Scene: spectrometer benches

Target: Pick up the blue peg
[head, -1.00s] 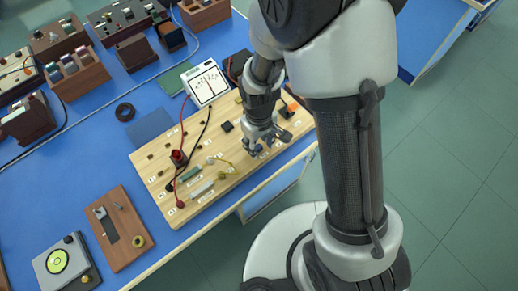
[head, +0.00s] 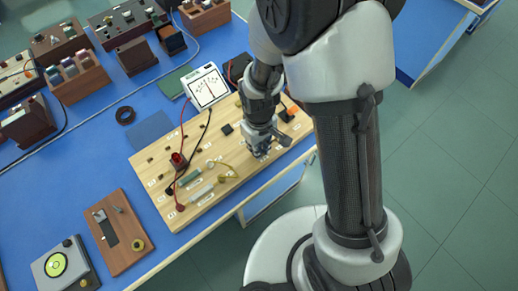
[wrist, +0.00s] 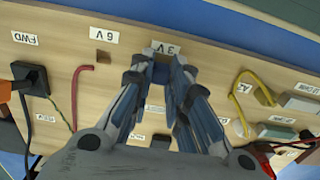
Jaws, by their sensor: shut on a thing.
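The blue peg (wrist: 161,73) shows in the wrist view between my fingertips, just below the upside-down "3V" label on the wooden board (wrist: 215,70). My gripper (wrist: 158,78) is shut on it, with a finger on each side. The peg's lower end is hidden, so I cannot tell whether it still sits in a hole. In the head view my gripper (head: 260,152) is low over the right part of the board, and the peg cannot be made out there.
A square hole (wrist: 103,57) lies by the "6V" label. A red bent lead (wrist: 79,92), a black plug (wrist: 30,76) and a yellow lead (wrist: 262,88) are on the board around my gripper. A meter (head: 207,86) stands behind. The board lies near the blue table's front edge.

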